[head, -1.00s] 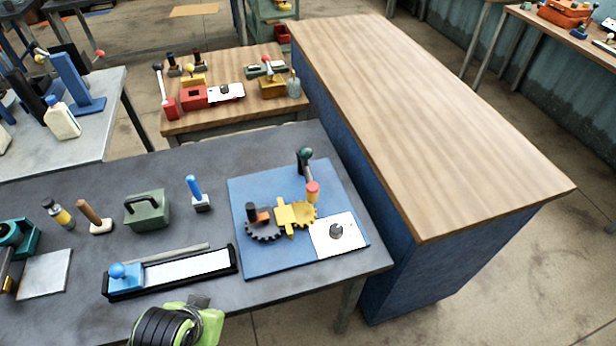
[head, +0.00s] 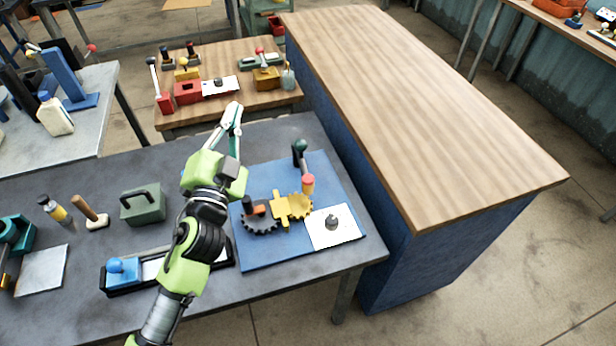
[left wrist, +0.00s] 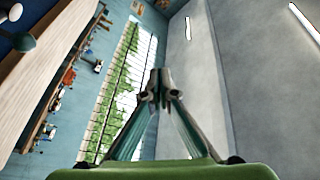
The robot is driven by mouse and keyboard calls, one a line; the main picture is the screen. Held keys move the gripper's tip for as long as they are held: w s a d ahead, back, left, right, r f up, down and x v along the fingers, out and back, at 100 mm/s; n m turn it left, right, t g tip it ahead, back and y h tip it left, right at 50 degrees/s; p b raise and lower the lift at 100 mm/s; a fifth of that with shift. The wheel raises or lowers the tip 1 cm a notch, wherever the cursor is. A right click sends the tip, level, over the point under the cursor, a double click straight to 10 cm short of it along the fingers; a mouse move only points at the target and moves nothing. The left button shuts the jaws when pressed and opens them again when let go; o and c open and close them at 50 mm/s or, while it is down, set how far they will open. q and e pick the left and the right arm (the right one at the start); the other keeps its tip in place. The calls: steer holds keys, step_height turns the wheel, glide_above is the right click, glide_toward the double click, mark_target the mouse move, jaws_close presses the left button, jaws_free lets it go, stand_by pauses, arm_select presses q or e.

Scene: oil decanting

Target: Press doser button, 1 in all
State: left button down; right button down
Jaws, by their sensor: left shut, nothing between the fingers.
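A blue board (head: 262,255) lies at the right end of the grey table. I cannot tell which piece is the doser button. My left gripper (head: 235,108) is shut and empty, raised above the table left of the board, fingers pointing away and upward. Its closed fingertips show in the left wrist view (left wrist: 159,84). My right gripper is not in view.
On the grey table stand a green box with a handle (head: 142,206), a stamp-like tool (head: 94,212) and a black tray with a blue block (head: 124,270), partly behind my arm. A small wooden table (head: 215,60) with several devices stands behind. The large wooden counter (head: 420,110) is bare.

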arm_select(q)
steer(key=s+d+r+m+g+h, duration=0.1)
steer(key=d+r+m+g+h, duration=0.3)
steer(key=d+m+h, duration=0.5)
steer(key=s+d+r+m+g+h, duration=0.1)
steer(key=d+r+m+g+h, duration=0.2)
steer(key=d+m+h, duration=0.5)
steer(key=d+f+m+g+y, duration=0.45)
steer(key=f+m+g, duration=0.25)
steer(key=m, duration=0.3)
steer(key=w+a+f+m+g+y, duration=0.1)
steer(key=w+a+f+y, duration=0.3)
steer(key=f, duration=0.5)
steer(key=a+y, duration=0.2)
steer(key=a, duration=0.1)
steer(key=shift+a+g+y, duration=0.2)
steer(key=shift+g+y, duration=0.1)
steer(key=shift+y, duration=0.05)
steer(key=shift+f, duration=0.1)
